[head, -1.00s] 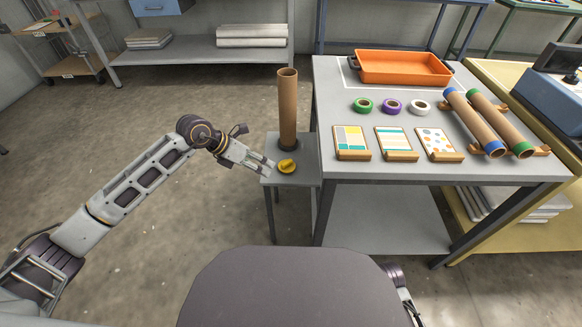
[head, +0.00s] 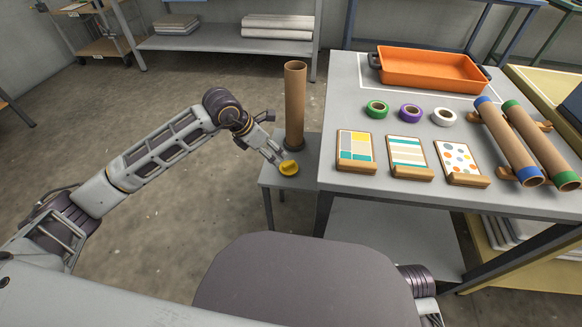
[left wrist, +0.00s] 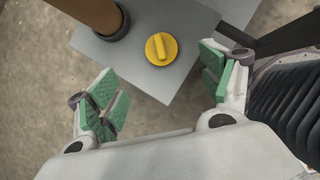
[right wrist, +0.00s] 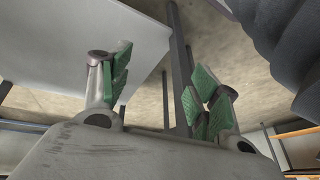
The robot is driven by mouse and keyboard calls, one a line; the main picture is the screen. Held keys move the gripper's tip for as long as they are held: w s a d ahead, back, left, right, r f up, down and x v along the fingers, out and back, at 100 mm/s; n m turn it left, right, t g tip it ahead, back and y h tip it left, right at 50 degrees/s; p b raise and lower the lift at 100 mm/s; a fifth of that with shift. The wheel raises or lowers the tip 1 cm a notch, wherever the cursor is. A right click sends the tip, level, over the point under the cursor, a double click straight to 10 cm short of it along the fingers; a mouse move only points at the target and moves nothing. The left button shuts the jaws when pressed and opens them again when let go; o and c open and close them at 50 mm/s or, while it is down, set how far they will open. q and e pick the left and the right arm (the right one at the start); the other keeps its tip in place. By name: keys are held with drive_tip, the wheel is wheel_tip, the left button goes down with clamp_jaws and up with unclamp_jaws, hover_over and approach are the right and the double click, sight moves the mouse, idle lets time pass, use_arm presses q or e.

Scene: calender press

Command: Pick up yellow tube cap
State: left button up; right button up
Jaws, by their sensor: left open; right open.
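The yellow tube cap (head: 289,168) lies on the small grey side table (head: 272,182), near its front. It is round with a raised grip bar, clear in the left wrist view (left wrist: 161,49). My left gripper (head: 279,160) is open beside the cap, on its left in the head view. In the left wrist view the cap lies beyond and between the spread green-padded fingers (left wrist: 165,92), apart from them. My right gripper (right wrist: 158,90) is open and empty in the right wrist view, low beside a table's underside; it is mostly hidden in the head view.
A brown cardboard tube (head: 295,100) stands upright in a dark base behind the cap, close to my left gripper. The larger table (head: 345,85) at right holds an orange tray (head: 430,70), tape rolls, pattern cards (head: 408,155) and two capped tubes (head: 510,145).

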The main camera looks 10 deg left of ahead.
use_arm(q)
drive_tip(key=b, duration=0.2)
approach(289, 164)
drive_tip(key=shift+x, duration=2.5)
use_arm(e)
drive_tip(key=shift+t+y, duration=0.4)
drive_tip(key=shift+t, duration=0.1)
drive_tip(key=f, duration=0.1)
drive_tip(key=a+f, duration=0.1)
drive_tip(key=f, duration=0.3)
drive_tip(key=shift+w+a, duration=0.15)
drive_tip(key=shift+w, duration=0.15)
use_arm(q)
drive_tip(key=shift+w+f, duration=0.1)
drive_tip(key=shift+w+d+f+b, duration=0.15)
drive_tip(key=shift+f+b, duration=0.25)
drive_tip(key=shift+b, duration=0.1)
drive_tip(key=shift+b+x, duration=0.4)
drive_tip(key=shift+x, duration=0.35)
drive_tip(key=shift+b+x, duration=0.5)
drive_tip(key=shift+x, duration=0.8)
use_arm(e)
drive_tip(key=shift+m+t+y, duration=0.3)
drive_tip(key=shift+m+t, duration=0.2)
drive_tip(key=f, duration=0.3)
drive_tip(key=a+f, duration=0.1)
drive_tip(key=f, duration=0.1)
drive_tip(key=shift+r, duration=0.1)
